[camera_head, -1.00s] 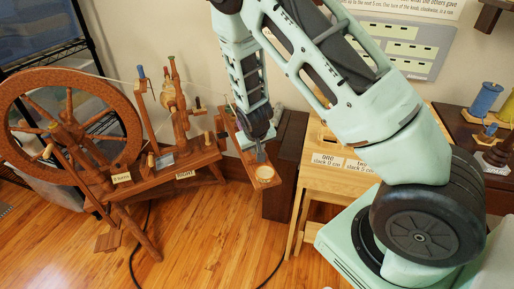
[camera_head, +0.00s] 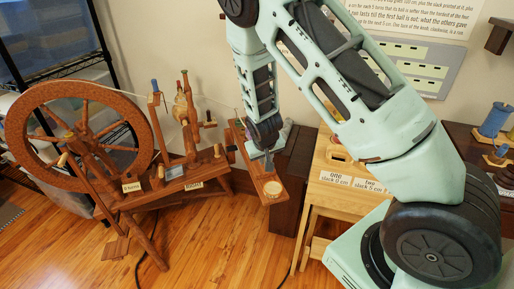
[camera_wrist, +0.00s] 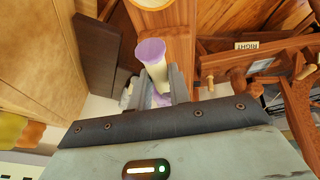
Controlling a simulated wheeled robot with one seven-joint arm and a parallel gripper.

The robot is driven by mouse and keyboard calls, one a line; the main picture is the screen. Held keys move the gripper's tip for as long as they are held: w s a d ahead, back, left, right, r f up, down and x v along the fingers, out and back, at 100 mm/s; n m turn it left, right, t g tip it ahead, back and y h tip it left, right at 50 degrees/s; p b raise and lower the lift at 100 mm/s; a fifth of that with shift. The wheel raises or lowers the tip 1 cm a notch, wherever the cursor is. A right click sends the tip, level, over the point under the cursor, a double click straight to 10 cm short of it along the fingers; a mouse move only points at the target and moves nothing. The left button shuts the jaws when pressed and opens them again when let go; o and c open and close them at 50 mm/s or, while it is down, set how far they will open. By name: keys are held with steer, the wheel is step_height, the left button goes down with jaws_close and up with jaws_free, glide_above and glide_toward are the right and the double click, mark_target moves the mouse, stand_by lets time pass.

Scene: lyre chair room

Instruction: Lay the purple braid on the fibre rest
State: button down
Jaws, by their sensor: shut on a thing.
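The purple braid (camera_wrist: 151,50) shows in the wrist view as a pale roll with a lilac end, between the fingers of my gripper (camera_wrist: 157,88). A bit of lilac also shows lower, between the fingers. In the head view my gripper (camera_head: 267,161) points down over a narrow wooden board (camera_head: 254,166) beside the spinning wheel; the braid is hard to make out there. This board may be the fibre rest, but I cannot tell for sure. It bears a pale round disc (camera_head: 273,188) at its near end. I cannot tell whether the braid touches the board.
The spinning wheel (camera_head: 84,98) stands at the left, with a RIGHT label (camera_head: 194,185) on its bench. A dark wooden box (camera_head: 291,180) and a light wooden stand (camera_head: 318,205) with slack labels are right of the board. Spools (camera_head: 494,121) stand far right.

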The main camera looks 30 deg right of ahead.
steer(key=shift+f, duration=0.1)
steer(key=shift+f+b, duration=0.65)
steer(key=shift+f, duration=0.2)
steer(key=shift+f, duration=0.1)
steer(key=shift+f, duration=0.35)
steer(key=c, duration=1.2)
jaws_free()
steer(key=shift+c, duration=0.2)
steer(key=p+v, duration=0.3)
steer(key=v, duration=1.4)
steer(key=shift+r, duration=0.25)
